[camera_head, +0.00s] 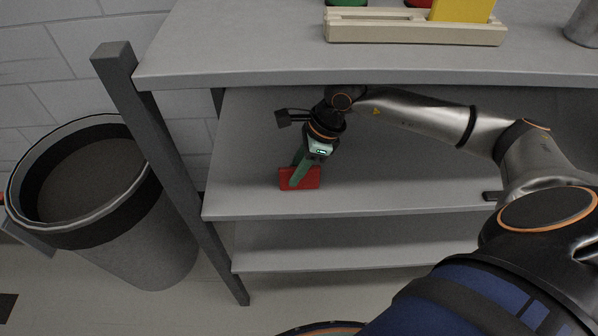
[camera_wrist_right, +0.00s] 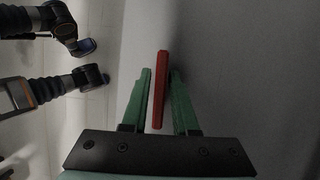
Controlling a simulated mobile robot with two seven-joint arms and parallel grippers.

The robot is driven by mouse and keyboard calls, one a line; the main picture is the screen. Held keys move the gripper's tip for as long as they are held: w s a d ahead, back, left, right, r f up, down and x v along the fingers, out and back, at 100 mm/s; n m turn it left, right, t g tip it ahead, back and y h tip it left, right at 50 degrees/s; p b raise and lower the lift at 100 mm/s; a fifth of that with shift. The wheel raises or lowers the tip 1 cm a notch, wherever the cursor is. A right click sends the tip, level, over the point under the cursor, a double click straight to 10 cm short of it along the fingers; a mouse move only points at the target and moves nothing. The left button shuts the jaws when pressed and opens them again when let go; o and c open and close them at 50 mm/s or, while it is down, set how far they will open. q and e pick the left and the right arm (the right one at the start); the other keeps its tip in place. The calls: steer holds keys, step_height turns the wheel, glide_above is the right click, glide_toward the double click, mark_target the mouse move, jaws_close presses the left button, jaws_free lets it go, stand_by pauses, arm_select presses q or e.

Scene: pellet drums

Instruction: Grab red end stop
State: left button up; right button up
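The red end stop (camera_head: 312,179) is a small red block on the shelf below the top, near its left front part. My right gripper (camera_head: 297,180) reaches down to it from above, with its green fingers at the block. In the right wrist view the red end stop (camera_wrist_right: 160,90) appears as a thin upright plate between the two green fingers of the right gripper (camera_wrist_right: 160,82). A narrow gap shows on each side, so the fingers look open around it. My left gripper is not seen in the head view.
The top shelf (camera_head: 230,45) overhangs my right arm and carries a beige rack (camera_head: 415,33) with a yellow piece (camera_head: 462,10). A dark post (camera_head: 165,165) stands left of the gripper, with a grey bin (camera_head: 150,240) beyond. The middle shelf (camera_head: 420,185) is clear right of the end stop.

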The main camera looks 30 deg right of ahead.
jaws_close()
stand_by(0.4)
